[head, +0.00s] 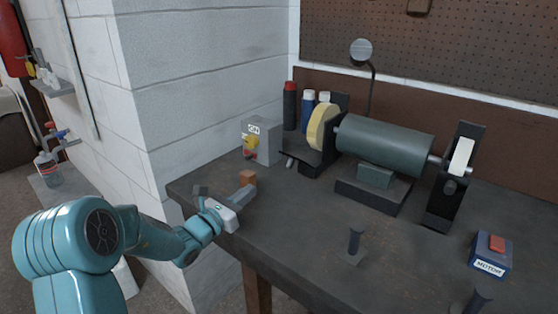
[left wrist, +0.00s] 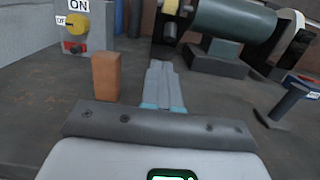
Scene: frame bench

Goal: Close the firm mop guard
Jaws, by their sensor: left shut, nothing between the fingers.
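The polishing machine has a grey-green motor (head: 385,145) with a yellow mop (head: 320,127) at its left end and a whitish mop (head: 461,157) at its right end. Dark guard parts stand by each: a left guard (head: 312,160) and a right guard (head: 440,208). I cannot tell which mop is the firm one, and no name shows on either. My left gripper (head: 246,192) is shut and empty over the bench's front left, apart from the machine. Its closed fingers also show in the left wrist view (left wrist: 160,85), pointing toward the machine. My right gripper is not in view.
A brown block (head: 248,178) stands beside the left fingers. Behind it is a grey switch box (head: 262,140) with a yellow knob. Bottles (head: 289,106) stand at the back. Dark posts (head: 354,242) and a blue MOTOR box (head: 491,262) stand front right.

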